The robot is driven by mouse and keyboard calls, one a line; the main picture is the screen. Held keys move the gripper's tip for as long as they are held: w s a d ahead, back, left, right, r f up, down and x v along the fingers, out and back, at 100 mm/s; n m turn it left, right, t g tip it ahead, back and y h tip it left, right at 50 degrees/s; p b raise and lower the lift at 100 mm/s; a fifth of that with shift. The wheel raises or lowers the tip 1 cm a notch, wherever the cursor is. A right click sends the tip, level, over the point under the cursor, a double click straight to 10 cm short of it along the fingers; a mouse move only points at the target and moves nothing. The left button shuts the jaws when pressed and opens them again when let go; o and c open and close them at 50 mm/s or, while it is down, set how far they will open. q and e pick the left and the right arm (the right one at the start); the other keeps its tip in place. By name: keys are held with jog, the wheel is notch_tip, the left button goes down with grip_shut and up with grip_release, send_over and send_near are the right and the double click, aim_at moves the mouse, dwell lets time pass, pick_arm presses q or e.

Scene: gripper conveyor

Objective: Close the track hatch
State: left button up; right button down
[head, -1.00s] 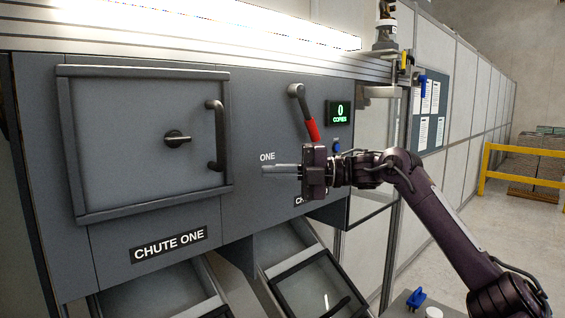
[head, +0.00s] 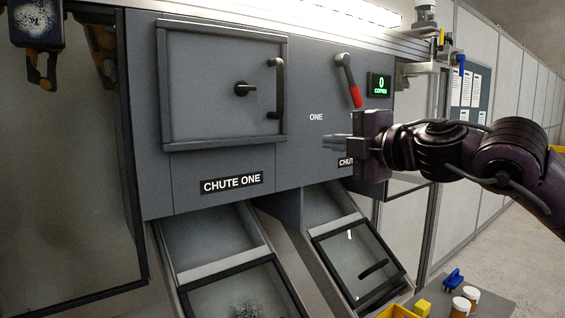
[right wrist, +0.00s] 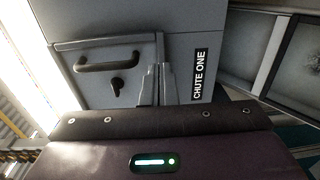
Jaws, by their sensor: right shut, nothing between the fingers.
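A grey square hatch (head: 210,120) with a dark frame is set in the panel above the CHUTE ONE label (head: 232,184). It appears to lie in its frame; I cannot tell whether it is fully closed. My right gripper (head: 335,143) is shut and empty, right of the hatch and apart from the handle. In the right wrist view, its fingers (right wrist: 157,86) show in front of the hatch, with handle (right wrist: 108,61) and knob (right wrist: 117,86) beside them. My left gripper is out of view.
A red-gripped lever (head: 349,82) and a green counter (head: 380,85) are above my right gripper. Glazed chutes (head: 358,265) slope out below. A tall dark window (head: 70,190) is at left, with hanging clamps (head: 35,25). Small jars (head: 460,306) stand lower right.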

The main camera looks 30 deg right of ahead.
jog(key=m+h+p, duration=0.1)
jog(key=p, duration=0.3)
send_near(283, 136)
jog(key=shift+t, duration=0.3)
jog(key=w+p, duration=0.1)
jog(key=w, duration=0.1)
jog(key=w+p, duration=0.1)
jog(key=p, duration=0.1)
jog(key=w+p, duration=0.1)
jog(key=w, duration=0.1)
jog(key=shift+w+a+f+p, duration=0.2)
jog(key=shift+w+a+p, duration=0.1)
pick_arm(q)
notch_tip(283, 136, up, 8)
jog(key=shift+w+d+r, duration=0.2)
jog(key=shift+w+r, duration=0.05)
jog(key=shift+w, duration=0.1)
pick_arm(e)
jog(key=shift+w+f, duration=0.2)
jog(key=shift+w, duration=0.45)
jog(key=shift+w+d+n+y, duration=0.1)
jog(key=shift+w+n+y, duration=0.35)
jog(key=shift+w, duration=0.3)
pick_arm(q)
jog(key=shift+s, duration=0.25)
pick_arm(e)
jog(key=shift+s+r, duration=0.1)
jog(key=shift+r, duration=0.1)
jog(key=shift+d, duration=0.1)
